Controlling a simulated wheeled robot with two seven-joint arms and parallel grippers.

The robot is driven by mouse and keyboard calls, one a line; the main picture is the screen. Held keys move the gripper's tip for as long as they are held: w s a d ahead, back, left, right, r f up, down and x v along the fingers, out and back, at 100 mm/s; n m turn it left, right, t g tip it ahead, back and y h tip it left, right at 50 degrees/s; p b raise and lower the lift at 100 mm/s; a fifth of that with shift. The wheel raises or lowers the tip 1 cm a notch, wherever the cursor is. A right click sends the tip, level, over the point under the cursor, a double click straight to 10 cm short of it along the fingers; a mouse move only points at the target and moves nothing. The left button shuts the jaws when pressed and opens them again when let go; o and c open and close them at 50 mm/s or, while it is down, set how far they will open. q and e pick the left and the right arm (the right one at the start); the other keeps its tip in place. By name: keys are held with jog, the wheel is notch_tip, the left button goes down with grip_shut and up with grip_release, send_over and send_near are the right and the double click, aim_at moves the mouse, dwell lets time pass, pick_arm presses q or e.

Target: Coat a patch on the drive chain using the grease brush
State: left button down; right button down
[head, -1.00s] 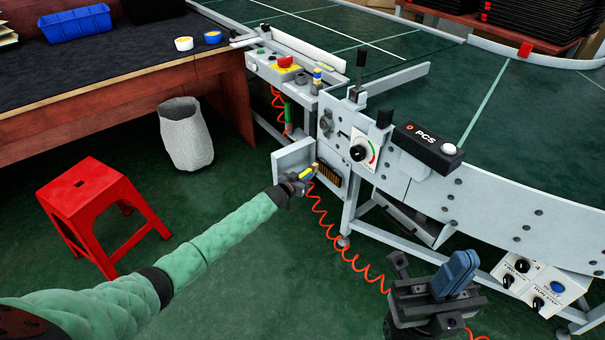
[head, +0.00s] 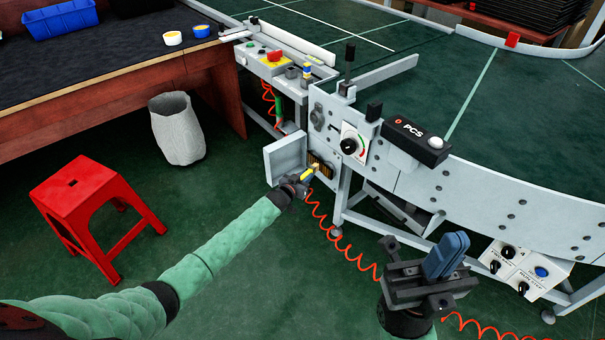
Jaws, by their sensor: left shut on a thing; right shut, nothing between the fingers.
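My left gripper (head: 300,184) is shut on the grease brush (head: 312,171), a small piece with a yellow body and a pale tip. The brush points up and right at the chain opening in the conveyor's side. The drive chain (head: 326,174) shows as a small brownish-gold strip there, partly hidden behind the brush. The brush tip overlaps the chain in the head view; I cannot tell whether it touches. My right gripper (head: 442,262) is shut and empty in front of the conveyor, with a blue upright part on it.
A grey cover panel (head: 284,158) stands open left of the chain. A red coiled hose (head: 345,247) hangs below. A control box (head: 525,268) is at right. A red stool (head: 90,200) and a grey bin (head: 177,128) stand on the floor at left.

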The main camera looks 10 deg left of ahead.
pick_arm(q)
jog(key=s+d+p, duration=0.3)
jog(key=s+d, duration=0.1)
jog(key=d, duration=0.1)
jog(key=shift+s+d, duration=0.25)
jog(key=shift+d, duration=0.15)
dwell(0.6)
jog(key=shift+w+a+b, duration=0.4)
jog(key=shift+w+a, duration=0.75)
jog(key=shift+a, duration=0.3)
jog(key=shift+w+a+b, duration=0.35)
jog(key=shift+w+a, duration=0.75)
jog(key=shift+a, duration=0.35)
jog(key=w+a+b, duration=0.3)
jog(key=w+a, duration=0.1)
jog(key=a, duration=0.1)
jog(key=shift+w+a, duration=0.25)
jog(key=shift+w, duration=0.05)
jog(key=s+a+p, duration=0.3)
jog(key=s, duration=0.1)
jog(key=shift+s+a, duration=0.35)
jog(key=shift+s, duration=0.05)
